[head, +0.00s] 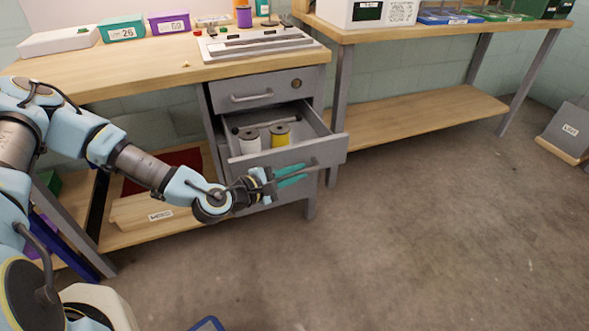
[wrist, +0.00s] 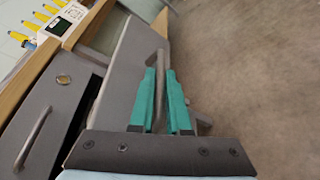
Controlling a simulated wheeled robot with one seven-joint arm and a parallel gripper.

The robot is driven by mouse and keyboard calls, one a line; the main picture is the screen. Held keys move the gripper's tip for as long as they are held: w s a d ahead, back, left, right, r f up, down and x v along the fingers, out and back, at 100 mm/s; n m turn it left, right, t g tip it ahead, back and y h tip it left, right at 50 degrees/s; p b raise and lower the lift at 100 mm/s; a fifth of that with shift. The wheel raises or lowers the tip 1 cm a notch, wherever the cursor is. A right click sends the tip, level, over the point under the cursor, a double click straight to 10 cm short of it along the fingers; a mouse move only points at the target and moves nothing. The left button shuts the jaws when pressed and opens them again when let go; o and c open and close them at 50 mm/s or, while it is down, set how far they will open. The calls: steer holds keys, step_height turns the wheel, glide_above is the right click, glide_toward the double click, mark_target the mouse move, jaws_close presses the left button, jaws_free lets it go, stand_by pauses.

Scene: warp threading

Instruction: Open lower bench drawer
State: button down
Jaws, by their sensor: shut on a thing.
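The lower bench drawer (head: 300,148) is pulled well out of the grey cabinet, and its inside shows. A white spool (head: 250,141) and a yellow spool (head: 280,135) stand in it. My gripper (head: 291,176), with teal fingers, is at the drawer's front face. In the wrist view my gripper (wrist: 160,98) is shut on the drawer handle (wrist: 158,65), a grey bar between the two fingers. The drawer front also shows in the wrist view (wrist: 121,75), left of the fingers. My fingers hide part of the handle.
The upper drawer (head: 251,93) is shut above. The wooden bench top (head: 150,72) carries a device (head: 255,43), labelled bins and a white box. A second bench (head: 430,33) stands at right. The floor (head: 430,230) in front and to the right is clear.

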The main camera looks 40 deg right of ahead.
steer(key=c, duration=0.9)
jaws_free()
steer(key=shift+a, duration=0.1)
steer(key=v, duration=1)
steer(key=shift+a+r, duration=0.15)
steer(key=shift+a, duration=0.15)
